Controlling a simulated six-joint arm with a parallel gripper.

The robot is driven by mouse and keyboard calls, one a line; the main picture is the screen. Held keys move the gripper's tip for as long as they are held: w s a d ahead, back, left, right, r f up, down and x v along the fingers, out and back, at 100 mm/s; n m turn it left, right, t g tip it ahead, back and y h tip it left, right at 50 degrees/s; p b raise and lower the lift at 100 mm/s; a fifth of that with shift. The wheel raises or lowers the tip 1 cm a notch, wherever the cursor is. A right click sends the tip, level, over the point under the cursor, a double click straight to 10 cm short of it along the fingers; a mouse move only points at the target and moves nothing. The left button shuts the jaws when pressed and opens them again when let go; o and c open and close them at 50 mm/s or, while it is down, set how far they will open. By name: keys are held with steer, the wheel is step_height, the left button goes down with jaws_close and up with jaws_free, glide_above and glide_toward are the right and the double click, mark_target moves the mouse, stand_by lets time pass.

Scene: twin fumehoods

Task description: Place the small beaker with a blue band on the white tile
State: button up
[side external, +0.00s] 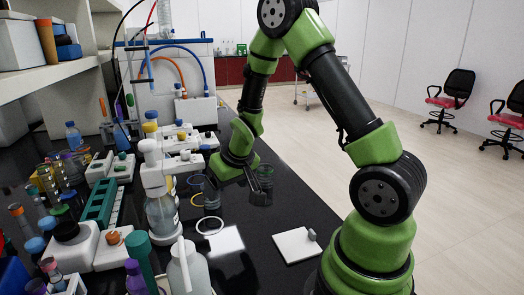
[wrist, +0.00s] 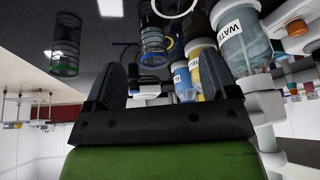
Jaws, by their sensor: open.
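My gripper (wrist: 150,80) is open, with its two dark fingers apart and nothing seen gripped. In the side view my gripper (side external: 255,193) is low over the black bench, among clear beakers.
A bottle labelled WATER (wrist: 235,42) and other bottles crowd the wrist view's right. A bright white patch (side external: 225,240) is left of the tile. Racks and bottles fill the bench's left.

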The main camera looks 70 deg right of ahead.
steer(key=s+a+r, duration=0.2)
steer(key=a+r, duration=0.2)
steer(key=r, duration=0.5)
steer(key=s+a+r+t+y, duration=0.2)
steer(key=s+a+r+y, duration=0.1)
steer(key=s+a+r, duration=0.6)
steer(key=s+r, duration=0.1)
steer(key=s, duration=0.3)
steer(key=shift+s+r+n+t+y, duration=0.3)
steer(key=shift+r, duration=0.1)
steer(key=shift+o, duration=0.5)
steer(key=shift+s+a, duration=0.25)
steer(key=shift+s, duration=0.15)
